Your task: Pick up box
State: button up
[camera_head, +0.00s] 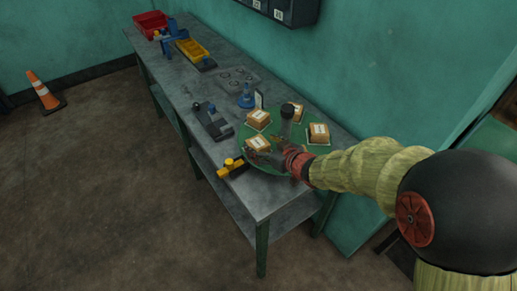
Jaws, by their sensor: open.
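Several small tan boxes with white labels sit on a round green mat (290,137) on the workbench. One box (258,142) is at the mat's front left, right by my gripper (265,150). The others are a back left box (258,117), a back box (298,111) and a right box (319,131). My gripper reaches in from the right, low over the mat, with its fingers open around or beside the front left box. I cannot tell whether they touch it. The gripper hides part of that box and the mat's front.
A dark cylindrical post (287,118) stands amid the boxes. A yellow-and-black tool (232,167) lies at the bench's front edge. A grey device (213,122), blue item (246,97), yellow tray (192,49) and red bin (151,22) stand further left. The wall is close behind.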

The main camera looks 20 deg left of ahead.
aim_at(258, 143)
jog(key=shift+b+x, duration=0.4)
jog(key=shift+x, duration=1.15)
jog(key=shift+c, duration=1.2)
jog(key=c, duration=1.1)
jog(key=shift+c, duration=0.3)
